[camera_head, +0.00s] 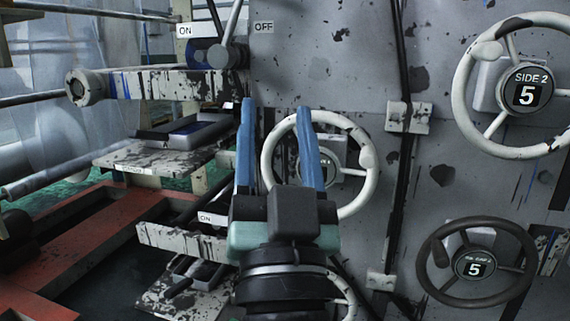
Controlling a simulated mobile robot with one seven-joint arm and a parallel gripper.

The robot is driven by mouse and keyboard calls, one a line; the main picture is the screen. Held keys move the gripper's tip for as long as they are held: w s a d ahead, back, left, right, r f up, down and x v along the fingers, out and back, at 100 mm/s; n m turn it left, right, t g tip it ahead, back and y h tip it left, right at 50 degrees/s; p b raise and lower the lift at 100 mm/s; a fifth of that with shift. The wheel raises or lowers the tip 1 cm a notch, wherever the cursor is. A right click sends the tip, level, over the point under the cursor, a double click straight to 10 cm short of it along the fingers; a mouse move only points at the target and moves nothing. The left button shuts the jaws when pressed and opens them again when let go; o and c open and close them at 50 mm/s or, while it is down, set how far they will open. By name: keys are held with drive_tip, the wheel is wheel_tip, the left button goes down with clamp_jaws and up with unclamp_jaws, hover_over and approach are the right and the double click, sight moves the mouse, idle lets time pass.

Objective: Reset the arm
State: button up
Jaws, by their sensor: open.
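My gripper (277,108) is in the lower middle of the head view, with its two blue fingers pointing up. The fingers are apart and nothing is held between them. It stands in front of a white handwheel (371,172), hiding part of its rim and hub. I cannot tell whether the fingers touch the wheel.
A white handwheel labelled "SIDE 2 5" (463,91) is at the upper right, and a dark handwheel (431,281) is below it. A lever (232,25) stands between ON and OFF signs. White beams and trays (203,131) fill the left. The grey panel (345,75) is behind.

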drive_tip(key=s+r+n+t+h+p, duration=0.1)
drive_tip(key=s+r+p, duration=0.25)
drive_tip(key=r, duration=0.45)
drive_tip(key=s+r+n+t+h+p, duration=0.1)
drive_tip(key=s+r+p, duration=0.1)
drive_tip(key=s+r, duration=0.5)
wheel_tip(320, 180, up, 36)
drive_tip(key=w+p, duration=0.2)
drive_tip(key=p, duration=3.2)
drive_tip(key=shift+d+f, duration=0.15)
drive_tip(key=shift+d, duration=0.2)
